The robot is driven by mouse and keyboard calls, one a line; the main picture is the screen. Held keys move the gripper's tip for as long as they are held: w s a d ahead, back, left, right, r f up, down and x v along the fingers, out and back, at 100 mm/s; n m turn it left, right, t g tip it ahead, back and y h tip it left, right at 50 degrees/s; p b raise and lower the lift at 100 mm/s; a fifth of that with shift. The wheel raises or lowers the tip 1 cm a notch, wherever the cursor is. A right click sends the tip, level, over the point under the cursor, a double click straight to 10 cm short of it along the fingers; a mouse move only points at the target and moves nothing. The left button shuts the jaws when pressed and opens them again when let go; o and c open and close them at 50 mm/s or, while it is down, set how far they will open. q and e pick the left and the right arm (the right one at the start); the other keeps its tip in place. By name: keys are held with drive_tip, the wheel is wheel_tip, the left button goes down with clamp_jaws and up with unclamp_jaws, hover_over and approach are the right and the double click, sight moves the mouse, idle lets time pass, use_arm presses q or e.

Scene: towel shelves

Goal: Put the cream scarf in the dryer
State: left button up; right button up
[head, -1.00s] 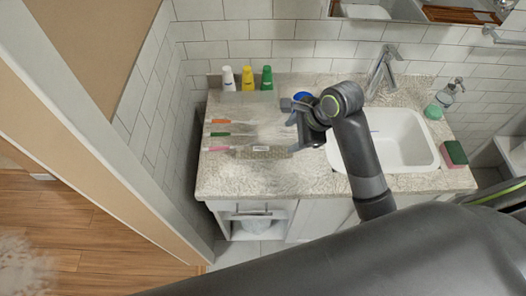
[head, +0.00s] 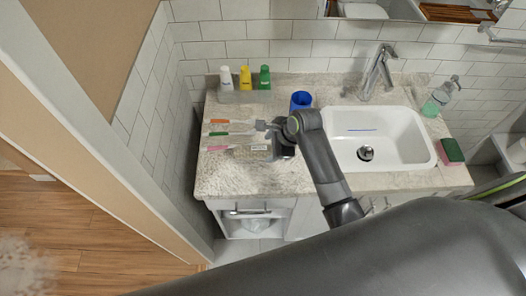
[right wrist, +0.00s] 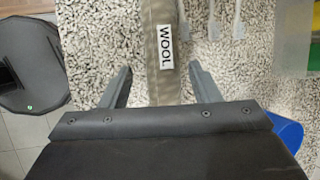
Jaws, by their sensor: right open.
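A narrow beige-taupe cloth strip with a white WOOL label (right wrist: 166,80) lies on the counter; I cannot tell if it is the cream scarf. In the head view its label (head: 260,147) shows just left of my right gripper (head: 270,140), which hides part of the strip. In the right wrist view the right gripper (right wrist: 165,90) is open, with one finger on each side of the strip's near end and a gap to both fingers. My left gripper is not in view. No dryer shows.
Several toothbrushes (head: 230,133) lie left of the gripper. Three small bottles (head: 245,78) stand behind, beside a blue cup (head: 301,101). The sink (head: 395,137), a soap dispenser (head: 440,97) and a sponge (head: 451,151) are on the right. The counter's front left (head: 225,180) is clear.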

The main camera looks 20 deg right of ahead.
sight(267, 150)
drive_tip(key=shift+p+x, duration=0.45)
drive_tip(key=shift+x, duration=2.05)
drive_tip(key=shift+d, duration=0.1)
drive_tip(key=c, duration=0.8)
